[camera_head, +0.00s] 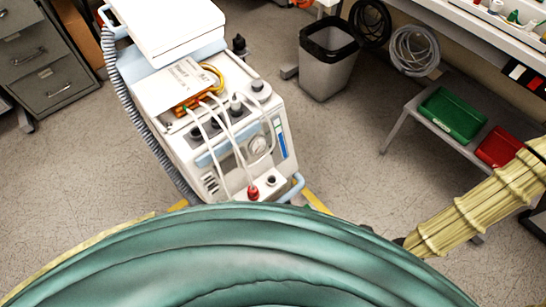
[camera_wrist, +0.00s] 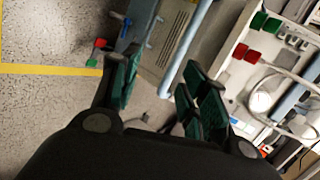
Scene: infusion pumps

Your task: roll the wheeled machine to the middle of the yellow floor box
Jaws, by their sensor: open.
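The wheeled machine (camera_head: 235,125) is a white and light-blue cart with a dial, white cables and a ribbed grey hose. It stands upright, centre-left in the head view. Its white panel with a dial also shows at the right of the wrist view (camera_wrist: 262,101). Parts of the yellow floor box line (camera_head: 317,202) show beside its near end; my body hides the rest. A yellow corner line (camera_wrist: 50,69) lies at the left of the wrist view. My gripper (camera_wrist: 160,88) is open, and a grey-blue bar (camera_wrist: 186,48) shows between its fingers. I cannot tell whether they touch.
A grey waste bin (camera_head: 327,65) stands right of the machine. A low bench with a green tray (camera_head: 452,113) and a red tray (camera_head: 498,147) is at the right. Grey drawers (camera_head: 45,60) stand at the left.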

